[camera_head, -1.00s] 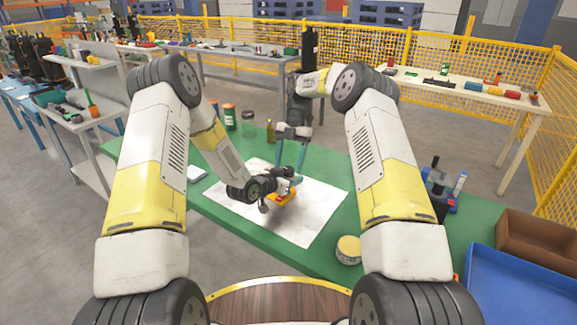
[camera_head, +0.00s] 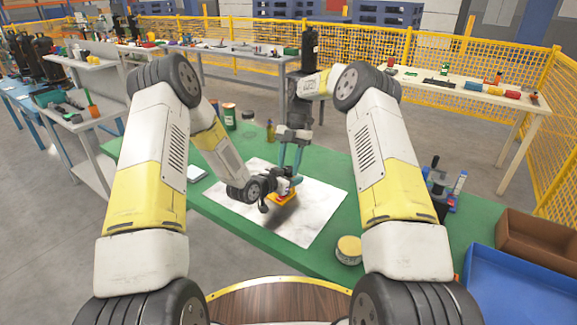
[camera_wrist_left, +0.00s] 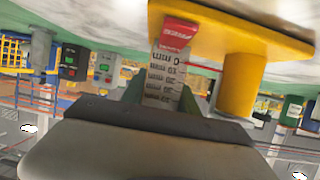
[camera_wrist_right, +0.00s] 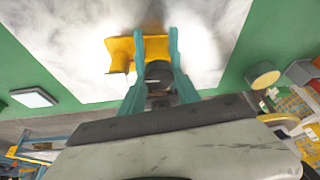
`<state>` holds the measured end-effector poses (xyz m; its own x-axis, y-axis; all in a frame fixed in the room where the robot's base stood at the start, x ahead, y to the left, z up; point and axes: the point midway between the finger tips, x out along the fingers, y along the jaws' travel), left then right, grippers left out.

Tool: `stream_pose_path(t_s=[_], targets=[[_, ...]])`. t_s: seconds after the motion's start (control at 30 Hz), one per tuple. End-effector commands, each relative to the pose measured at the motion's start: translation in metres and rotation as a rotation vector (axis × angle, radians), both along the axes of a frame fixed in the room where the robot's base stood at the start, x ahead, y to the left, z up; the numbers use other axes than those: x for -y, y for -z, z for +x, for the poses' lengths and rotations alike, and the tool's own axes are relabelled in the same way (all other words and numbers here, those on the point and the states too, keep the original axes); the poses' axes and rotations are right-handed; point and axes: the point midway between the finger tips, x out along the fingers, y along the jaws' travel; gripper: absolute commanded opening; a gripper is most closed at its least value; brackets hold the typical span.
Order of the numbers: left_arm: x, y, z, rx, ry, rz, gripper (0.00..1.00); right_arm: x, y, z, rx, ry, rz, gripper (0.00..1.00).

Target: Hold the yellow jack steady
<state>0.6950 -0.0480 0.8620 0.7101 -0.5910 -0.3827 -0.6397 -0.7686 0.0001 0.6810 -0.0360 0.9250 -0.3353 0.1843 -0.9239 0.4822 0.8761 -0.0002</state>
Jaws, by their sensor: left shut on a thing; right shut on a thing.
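The yellow jack (camera_head: 283,199) is over the white sheet (camera_head: 240,207) on the green table. In the left wrist view its broad yellow plate (camera_wrist_left: 265,28) and yellow post (camera_wrist_left: 238,85) show beside a white scale strip (camera_wrist_left: 165,70) with a red end. My left gripper (camera_head: 290,181) comes in from the left, its fingers shut around the strip side of the jack. My right gripper (camera_head: 291,160) comes from the far side, its teal fingers shut on a dark cylinder (camera_wrist_right: 158,82) above the yellow plate. Much of the jack is hidden in the head view.
Jars and a bottle (camera_head: 270,131) stand behind the jack. A blue tray (camera_head: 520,285) and a brown box (camera_head: 540,243) are at the right. The sheet's front part is clear.

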Motion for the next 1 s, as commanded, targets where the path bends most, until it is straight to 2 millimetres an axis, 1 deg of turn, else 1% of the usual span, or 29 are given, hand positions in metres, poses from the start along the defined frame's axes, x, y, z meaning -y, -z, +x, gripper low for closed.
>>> stream_pose_path(t_s=[0.17, 0.6, 0.8, 1.0], targets=[[0.0001, -0.0002, 0.0002, 0.001, 0.0, -0.001, 0.0, 0.0011, -0.0005, -0.0004, 0.001, 0.09, -0.001, 0.0], [0.0001, -0.0002, 0.0002, 0.001, 0.0, -0.001, 0.0, 0.002, -0.0004, -0.0013, 0.0, 0.39, 0.0, 0.0], [-0.0001, -0.0002, 0.0002, 0.0, 0.0, 0.0, 0.0, 0.0012, -0.0003, -0.0011, 0.0, 0.477, 0.0, 0.0], [-0.0001, -0.0002, 0.0002, 0.0, 0.0, 0.0, 0.0, 0.0011, -0.0004, -0.0011, 0.0, 0.516, 0.0, 0.0]])
